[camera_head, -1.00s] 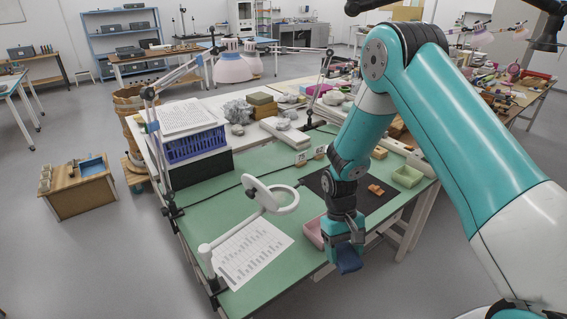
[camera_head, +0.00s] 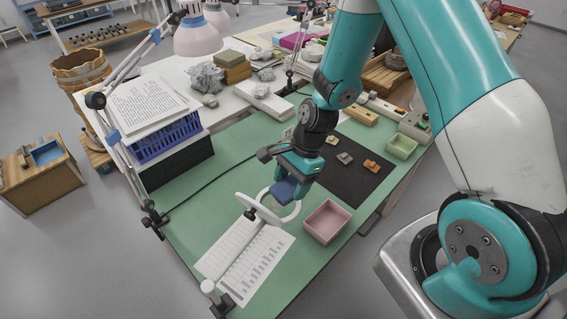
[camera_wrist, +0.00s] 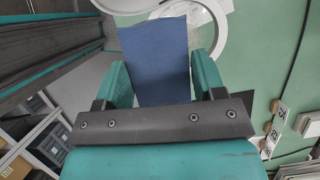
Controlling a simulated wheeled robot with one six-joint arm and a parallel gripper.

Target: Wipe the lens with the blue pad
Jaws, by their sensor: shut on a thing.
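The blue pad (camera_head: 285,191) is held in my gripper (camera_head: 294,180), which is shut on it. In the wrist view the blue pad (camera_wrist: 157,62) stands between the two fingers (camera_wrist: 158,84). The lens is the white ring-shaped magnifier (camera_head: 290,213) on a white arm, above the green table. Its white ring (camera_wrist: 200,25) also shows behind the pad in the wrist view. The pad covers part of the ring in the head view. I cannot tell whether pad and lens touch.
A pink tray (camera_head: 327,222) is right of the lens, and a printed sheet (camera_head: 243,249) lies below left. A black mat (camera_head: 352,177) holds several sherds. A blue basket (camera_head: 168,138) with papers stands at the left. A pink lamp (camera_head: 197,38) hangs at the back.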

